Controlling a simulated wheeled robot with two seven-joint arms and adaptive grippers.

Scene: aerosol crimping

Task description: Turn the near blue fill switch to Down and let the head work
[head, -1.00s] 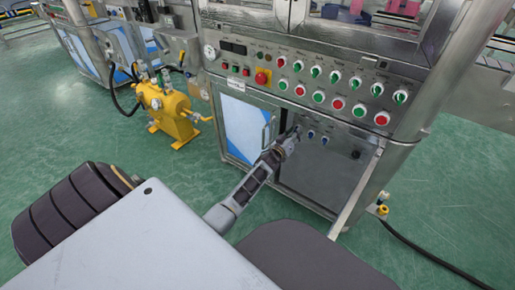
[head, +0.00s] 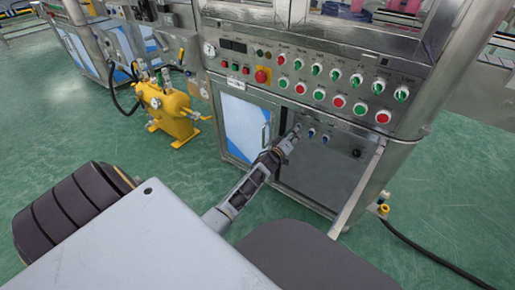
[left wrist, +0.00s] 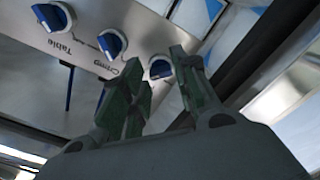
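Three blue switches sit in a row on the grey lower panel. In the left wrist view they are one labelled Table (left wrist: 52,16), one labelled Crimp (left wrist: 112,43), and a third (left wrist: 160,67) whose label is hidden. My left gripper (left wrist: 157,58) is open, with its green fingertips on either side of the third switch. I cannot tell if they touch it. In the head view my left gripper (head: 294,132) is at the panel and covers that switch. The other two blue switches (head: 311,133) (head: 324,139) show to its right. My right gripper is not in view.
Above is a steel panel with rows of green and red buttons and switches (head: 340,85) and a red emergency stop (head: 262,76). A blue-and-white cabinet door (head: 243,125) is left of my gripper. A yellow pump unit (head: 166,108) stands farther left on the green floor.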

